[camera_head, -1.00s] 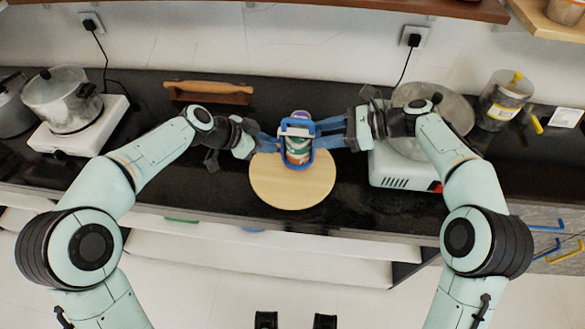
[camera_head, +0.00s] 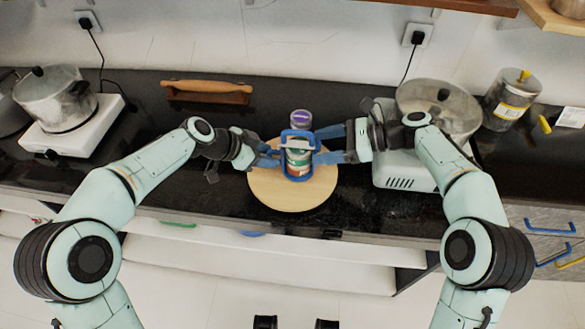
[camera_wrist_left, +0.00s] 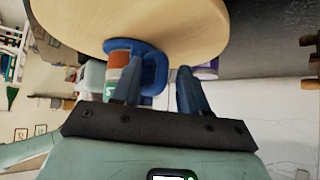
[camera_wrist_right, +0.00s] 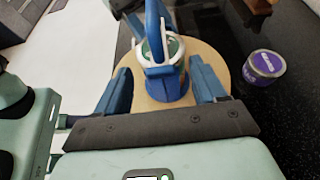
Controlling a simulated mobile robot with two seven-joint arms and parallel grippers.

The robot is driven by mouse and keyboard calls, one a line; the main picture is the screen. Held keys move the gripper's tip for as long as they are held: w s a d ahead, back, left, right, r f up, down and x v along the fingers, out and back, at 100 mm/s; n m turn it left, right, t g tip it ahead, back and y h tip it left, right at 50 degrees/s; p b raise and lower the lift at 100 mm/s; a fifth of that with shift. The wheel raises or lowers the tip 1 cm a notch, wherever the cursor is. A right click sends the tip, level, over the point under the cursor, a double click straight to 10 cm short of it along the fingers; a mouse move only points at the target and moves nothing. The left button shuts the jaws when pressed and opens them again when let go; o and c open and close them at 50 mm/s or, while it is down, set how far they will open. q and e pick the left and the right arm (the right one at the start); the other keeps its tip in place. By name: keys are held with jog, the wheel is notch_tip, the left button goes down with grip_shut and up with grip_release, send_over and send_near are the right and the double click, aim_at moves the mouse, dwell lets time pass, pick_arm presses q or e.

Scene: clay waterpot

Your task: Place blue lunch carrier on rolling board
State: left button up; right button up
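The blue lunch carrier (camera_head: 298,157), with a blue frame and stacked coloured tins, stands upright on the round wooden rolling board (camera_head: 290,198), towards its back part. In the left wrist view its blue base (camera_wrist_left: 152,72) appears against the board (camera_wrist_left: 190,35). My left gripper (camera_head: 272,155) is beside the carrier's left, its two fingers spread apart. My right gripper (camera_head: 325,145) is at the carrier's right; in the right wrist view the carrier (camera_wrist_right: 168,85) shows between its spread fingers, with gaps on both sides. Contact with the left fingers is unclear.
A purple-lidded jar (camera_head: 301,119) stands just behind the carrier. A white appliance with a metal pan (camera_head: 437,108) is to the right, and a pot on a white stove (camera_head: 58,103) to the left. A wooden rolling-pin holder (camera_head: 207,92) lies at the back. The counter's front edge is close to the board.

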pick_arm(q)
jog(key=v, duration=1.2)
pick_arm(e)
notch_tip(320, 180, up, 10)
dwell(0.6)
